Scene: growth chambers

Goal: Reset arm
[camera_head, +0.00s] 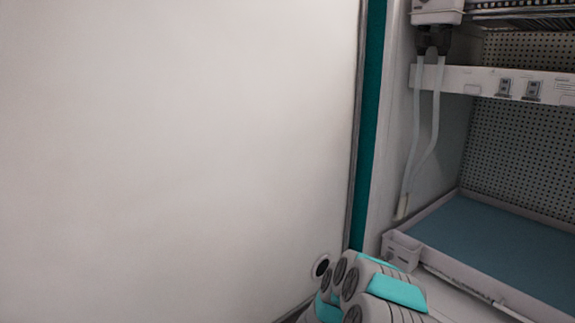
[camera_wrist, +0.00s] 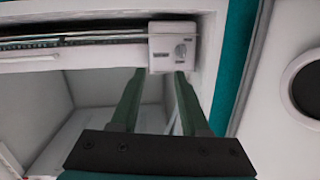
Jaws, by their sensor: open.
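My gripper (camera_wrist: 156,85) shows in the wrist view, with two dark green fingers reaching up from a dark crossbar. The fingers are apart, and nothing is held between them. Beyond the fingertips is a white box with a round knob (camera_wrist: 173,46) on the chamber frame; I cannot tell whether they touch it. In the head view, my white and teal arm (camera_head: 375,292) shows at the bottom, in front of the chamber's lower edge. The gripper itself is not visible there.
The growth chamber stands open at the right, with a blue-floored tray (camera_head: 505,245), a white shelf rail (camera_head: 500,84) and two hanging clear tubes (camera_head: 425,125). A teal edge strip (camera_head: 368,130) borders it. A large plain white panel (camera_head: 170,150) fills the left.

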